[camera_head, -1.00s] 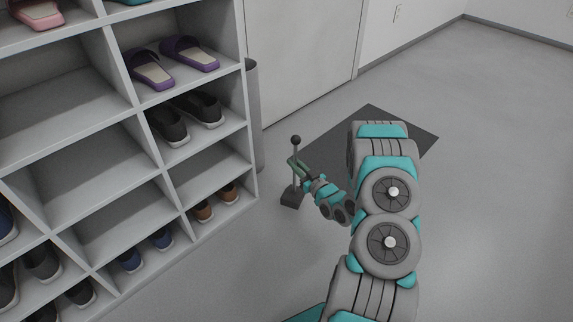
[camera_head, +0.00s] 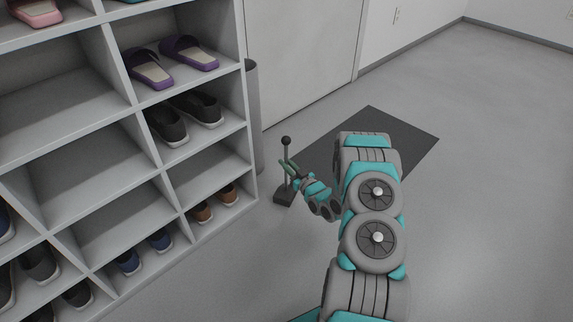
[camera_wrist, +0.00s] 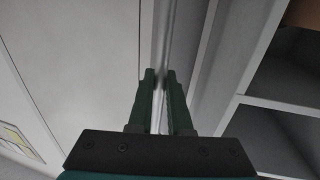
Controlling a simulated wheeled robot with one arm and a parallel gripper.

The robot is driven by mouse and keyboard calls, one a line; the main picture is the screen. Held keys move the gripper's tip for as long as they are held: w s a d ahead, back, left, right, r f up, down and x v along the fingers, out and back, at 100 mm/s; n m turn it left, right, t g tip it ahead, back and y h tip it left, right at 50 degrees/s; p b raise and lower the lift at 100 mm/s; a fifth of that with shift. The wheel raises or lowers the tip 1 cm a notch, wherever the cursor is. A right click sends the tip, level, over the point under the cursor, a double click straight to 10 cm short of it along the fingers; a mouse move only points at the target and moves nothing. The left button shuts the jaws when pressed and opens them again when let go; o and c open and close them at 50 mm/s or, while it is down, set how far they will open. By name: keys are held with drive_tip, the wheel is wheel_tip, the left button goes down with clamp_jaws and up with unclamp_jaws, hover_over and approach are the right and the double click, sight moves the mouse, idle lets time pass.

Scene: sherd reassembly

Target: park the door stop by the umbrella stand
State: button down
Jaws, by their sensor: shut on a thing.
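The door stop (camera_head: 285,198) has a dark block base, a thin upright rod and a dark ball on top. It stands upright close to the shelf's right end; I cannot tell if its base touches the floor. My gripper (camera_head: 286,164) is shut on its rod, below the ball. In the wrist view my gripper's green fingers (camera_wrist: 161,78) close around the pale rod, and the base is hidden. The umbrella stand (camera_head: 254,110) is a tall grey cylinder, partly hidden behind the shelf's end, a little behind the door stop.
A white shoe shelf (camera_head: 251,160) with several pairs of shoes fills the left, near my gripper. A white door (camera_head: 300,60) is behind. A dark mat (camera_head: 410,135) lies on the floor to the right, partly behind my arm. The floor at right is clear.

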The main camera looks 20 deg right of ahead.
drive_tip(key=c, duration=0.8)
unclamp_jaws()
drive_tip(key=shift+c, duration=0.2)
